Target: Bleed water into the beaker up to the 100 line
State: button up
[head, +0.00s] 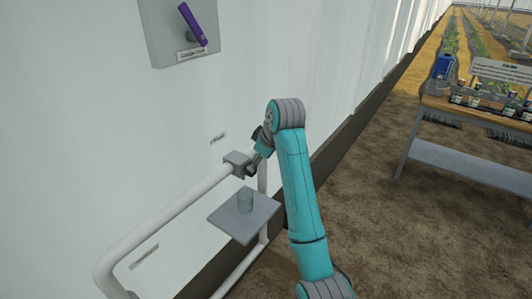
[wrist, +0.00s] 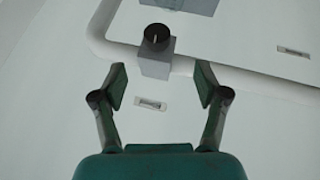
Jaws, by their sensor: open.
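In the wrist view the round black knob (wrist: 156,38) with a pale pointer line sits on the grey block (wrist: 155,62). My gripper (wrist: 160,84) is open and empty, its fingers spread to either side below the knob, not touching it. In the head view it is mostly hidden.
A purple lever (head: 191,24) is on a grey panel on the white wall. The white pipe (head: 175,209) runs along the wall. A table (head: 470,110) with small containers stands at the right. Bare soil (head: 400,235) lies clear between.

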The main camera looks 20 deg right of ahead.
jog(key=x, duration=1)
jog(key=shift+w+d+r, duration=0.1)
jog(key=shift+w, duration=0.2)
jog(key=shift+c, duration=0.2)
jog(key=c, duration=1.1)
